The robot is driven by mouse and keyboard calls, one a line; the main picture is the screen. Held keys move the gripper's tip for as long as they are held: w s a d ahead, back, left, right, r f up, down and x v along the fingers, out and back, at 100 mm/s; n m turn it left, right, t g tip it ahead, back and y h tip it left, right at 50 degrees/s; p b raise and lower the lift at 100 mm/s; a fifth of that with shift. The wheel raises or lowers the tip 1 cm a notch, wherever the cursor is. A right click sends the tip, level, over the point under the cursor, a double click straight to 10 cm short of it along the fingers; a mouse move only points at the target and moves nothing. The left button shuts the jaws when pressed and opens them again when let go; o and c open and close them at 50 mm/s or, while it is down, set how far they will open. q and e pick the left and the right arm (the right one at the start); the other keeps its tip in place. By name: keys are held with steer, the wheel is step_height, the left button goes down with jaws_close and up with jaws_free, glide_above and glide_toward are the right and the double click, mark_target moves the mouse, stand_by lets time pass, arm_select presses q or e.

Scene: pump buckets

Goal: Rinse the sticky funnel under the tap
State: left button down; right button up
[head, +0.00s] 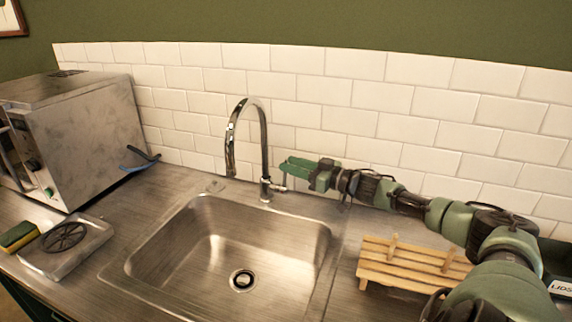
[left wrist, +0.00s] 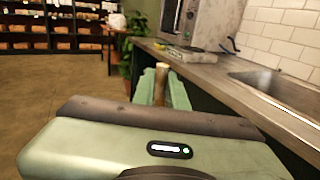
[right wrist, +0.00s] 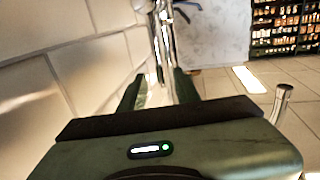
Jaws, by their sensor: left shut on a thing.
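The chrome tap (head: 264,150) stands behind the steel sink (head: 190,245), its spout arched over the basin. No water shows from the spout. My right gripper (head: 290,167) is just right of the tap, above its small side lever (head: 281,188). In the right wrist view its fingers (right wrist: 158,88) are apart, with the tap (right wrist: 165,45) showing between and beyond them. My left gripper (left wrist: 163,85) shows only in the left wrist view, in front of the counter, shut on a narrow tan thing (left wrist: 160,80). I cannot tell whether this is the funnel; no funnel shape is clear.
A wooden slatted rack (head: 410,264) is right of the sink, close under my right arm. A metal tray (head: 85,250) with a black round grate and a sponge (head: 19,236) are at left. A steel appliance (head: 85,135) stands behind them. The basin is empty.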

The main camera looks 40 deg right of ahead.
steer(key=shift+x, duration=1.15)
jaws_close()
stand_by(0.8)
